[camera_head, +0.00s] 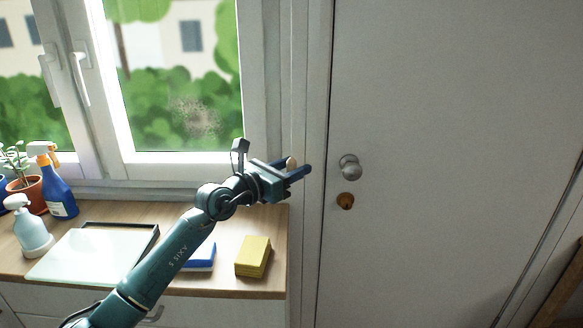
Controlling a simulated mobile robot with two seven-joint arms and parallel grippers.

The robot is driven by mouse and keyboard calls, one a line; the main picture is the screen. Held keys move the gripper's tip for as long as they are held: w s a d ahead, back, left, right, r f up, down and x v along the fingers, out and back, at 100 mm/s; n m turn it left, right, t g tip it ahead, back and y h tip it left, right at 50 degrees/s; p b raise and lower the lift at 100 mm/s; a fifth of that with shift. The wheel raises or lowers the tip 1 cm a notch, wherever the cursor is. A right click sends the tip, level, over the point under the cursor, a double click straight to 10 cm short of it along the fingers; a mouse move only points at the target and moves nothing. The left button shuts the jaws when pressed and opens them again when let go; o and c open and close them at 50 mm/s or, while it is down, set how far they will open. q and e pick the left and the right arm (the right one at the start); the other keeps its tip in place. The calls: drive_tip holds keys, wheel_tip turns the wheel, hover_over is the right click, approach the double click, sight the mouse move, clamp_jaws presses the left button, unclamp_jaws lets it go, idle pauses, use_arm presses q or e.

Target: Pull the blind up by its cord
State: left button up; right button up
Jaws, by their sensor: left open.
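My left gripper (293,167) is in front of the wall strip between the window and the door, its fingers pointing right. It is open. A small beige rounded knob (291,162) shows at its fingers; it may be the end of the blind's cord, but I cannot tell whether the fingers touch it. No cord line can be made out above it. The blind itself is not in view; the visible part of the window (185,80) is uncovered. My right gripper is not in view.
A wooden counter (270,215) below the window holds a blue spray bottle (59,196), a pale spray bottle (29,232), a potted plant (31,192), a glass board (85,256), a blue-and-white block (201,258) and a yellow sponge (253,256). A grey door (440,150) with a round knob (350,168) stands right.

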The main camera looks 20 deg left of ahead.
use_arm(q)
clamp_jaws()
idle(0.3)
idle(0.3)
